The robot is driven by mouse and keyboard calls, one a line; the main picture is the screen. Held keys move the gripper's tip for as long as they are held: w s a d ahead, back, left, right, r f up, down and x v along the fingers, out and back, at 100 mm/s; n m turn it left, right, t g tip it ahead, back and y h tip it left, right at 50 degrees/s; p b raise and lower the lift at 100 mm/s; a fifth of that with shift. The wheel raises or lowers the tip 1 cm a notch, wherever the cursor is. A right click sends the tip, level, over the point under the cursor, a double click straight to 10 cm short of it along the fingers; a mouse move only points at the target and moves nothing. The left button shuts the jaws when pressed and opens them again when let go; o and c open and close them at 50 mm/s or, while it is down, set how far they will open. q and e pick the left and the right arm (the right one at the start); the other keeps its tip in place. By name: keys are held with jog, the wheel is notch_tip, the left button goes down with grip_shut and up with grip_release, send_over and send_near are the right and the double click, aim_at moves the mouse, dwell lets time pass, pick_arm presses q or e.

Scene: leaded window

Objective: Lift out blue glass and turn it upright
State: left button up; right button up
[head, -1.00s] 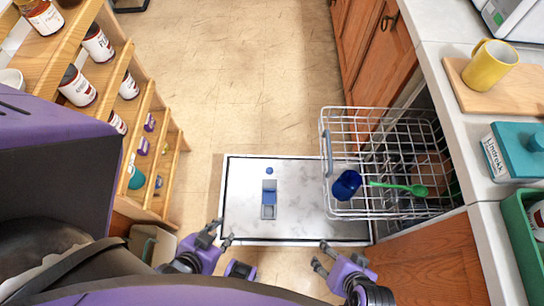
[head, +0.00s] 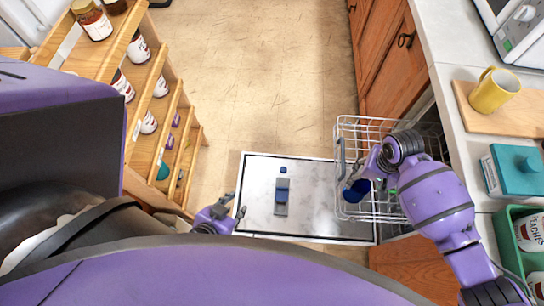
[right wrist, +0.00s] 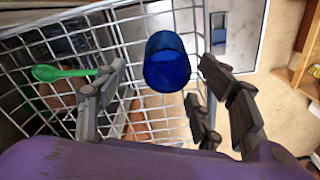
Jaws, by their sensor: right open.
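The blue glass (head: 356,191) stands out at the left part of the white wire dishwasher rack (head: 347,132), partly hidden by my right arm in the head view. In the right wrist view the blue glass (right wrist: 167,62) shows its rounded, closed-looking end, between and beyond the fingers. My right gripper (right wrist: 158,100) is open above the rack, with the glass not visibly touched by either finger. My left gripper (head: 236,208) is at the lower left of the open dishwasher door; its fingers look apart and empty.
The dishwasher door (head: 258,205) lies open, mostly bare. A green spoon (right wrist: 66,73) lies in the rack. A wooden shelf with jars stands left.

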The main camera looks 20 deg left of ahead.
aim_at(363, 185)
jog(key=f, duration=0.4)
jog(key=shift+a, duration=0.25)
jog(key=shift+c, duration=0.5)
jog(key=c, duration=1.2)
jog(key=shift+r, duration=0.1)
jog(key=shift+c, duration=0.2)
